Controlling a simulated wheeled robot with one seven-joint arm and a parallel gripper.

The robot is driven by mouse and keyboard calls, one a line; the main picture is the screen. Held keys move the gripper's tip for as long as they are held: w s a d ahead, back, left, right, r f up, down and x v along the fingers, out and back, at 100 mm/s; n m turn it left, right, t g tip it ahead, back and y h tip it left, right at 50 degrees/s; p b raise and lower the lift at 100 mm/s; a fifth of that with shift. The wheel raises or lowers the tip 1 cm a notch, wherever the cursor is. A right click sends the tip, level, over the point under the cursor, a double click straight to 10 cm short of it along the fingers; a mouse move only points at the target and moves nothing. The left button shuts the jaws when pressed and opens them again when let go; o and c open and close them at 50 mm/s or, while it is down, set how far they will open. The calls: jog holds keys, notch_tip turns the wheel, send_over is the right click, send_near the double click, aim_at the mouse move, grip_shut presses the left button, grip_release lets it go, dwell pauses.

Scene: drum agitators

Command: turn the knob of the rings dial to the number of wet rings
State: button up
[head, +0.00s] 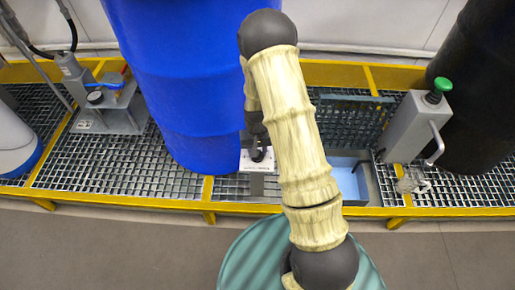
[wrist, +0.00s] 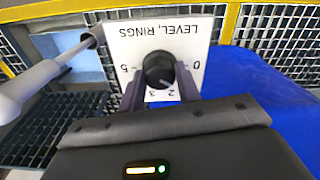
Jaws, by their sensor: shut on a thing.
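The rings dial is a white plate (wrist: 190,45) marked "LEVEL, RINGS", upside down in the wrist view. Its black round knob (wrist: 158,68) sits between my gripper's fingers (wrist: 160,82), which are shut on it. A pale mark on the knob points to the lower right, toward the 2. The 5 is at left, the 0 at right, and 2 and 3 below; other numbers are hidden by the fingers. In the head view the plate (head: 247,163) shows beside the blue drum, with my gripper (head: 258,152) over it. I cannot make out any wet rings.
A blue drum (head: 180,80) stands directly left of the dial. A blue-lined basin (head: 348,182) is to the right. A grey box with a green button (head: 437,88) and a black drum (head: 485,90) stand farther right. A yellow rail (head: 100,199) edges the grating.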

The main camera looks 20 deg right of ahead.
dwell(0.4)
jog(key=o, duration=1)
jog(key=shift+c, duration=0.2)
jog(key=shift+r, duration=0.1)
notch_tip(320, 180, up, 17)
jog(key=p, duration=0.4)
jog(key=shift+r, duration=0.2)
